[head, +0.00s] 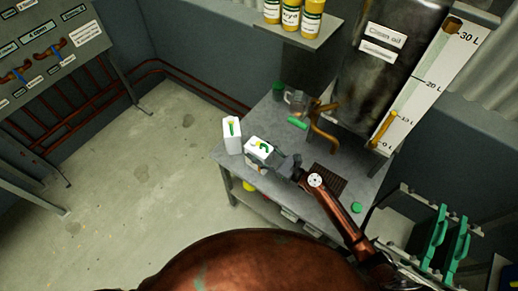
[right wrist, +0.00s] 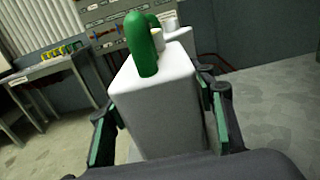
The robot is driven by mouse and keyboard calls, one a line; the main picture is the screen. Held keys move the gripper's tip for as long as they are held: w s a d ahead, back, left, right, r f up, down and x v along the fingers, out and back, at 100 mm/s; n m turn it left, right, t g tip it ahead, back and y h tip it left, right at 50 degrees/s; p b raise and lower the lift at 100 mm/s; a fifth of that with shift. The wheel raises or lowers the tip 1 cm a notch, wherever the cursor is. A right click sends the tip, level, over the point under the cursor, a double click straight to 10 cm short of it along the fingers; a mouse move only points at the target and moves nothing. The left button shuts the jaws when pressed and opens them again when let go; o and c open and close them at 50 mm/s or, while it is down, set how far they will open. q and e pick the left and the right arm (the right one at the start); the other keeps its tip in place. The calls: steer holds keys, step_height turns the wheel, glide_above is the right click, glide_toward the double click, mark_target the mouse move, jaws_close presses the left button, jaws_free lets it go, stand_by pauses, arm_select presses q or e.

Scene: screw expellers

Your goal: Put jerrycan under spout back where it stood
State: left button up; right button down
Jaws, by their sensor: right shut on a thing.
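My right gripper (head: 276,160) reaches in from the lower right and is shut on a white jerrycan (head: 257,148) with green and yellow markings on top. In the right wrist view the fingers (right wrist: 165,112) flank this white jerrycan (right wrist: 155,100), which has a green handle (right wrist: 141,45) on top. It is at the bench's left part, away from the spout (head: 323,128); I cannot tell whether it touches the bench. A second white jerrycan (head: 232,137) stands just left of it. A dark drip grate (head: 328,180) lies bare on the bench. My left gripper is out of view.
The grey bench (head: 309,157) also carries a clear jug (head: 295,101), a dark green container (head: 278,90) and a green cap (head: 356,208). The clean oil tank (head: 393,60) stands over its back right. A shelf (head: 310,35) with yellow bottles is above.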

stand_by(0.4)
steer(key=c, duration=0.9)
jaws_free()
steer(key=shift+f, duration=0.2)
steer(key=shift+s+r, duration=0.1)
steer(key=shift+r, duration=0.05)
steer(key=v, duration=1.2)
steer(key=shift+b, duration=0.3)
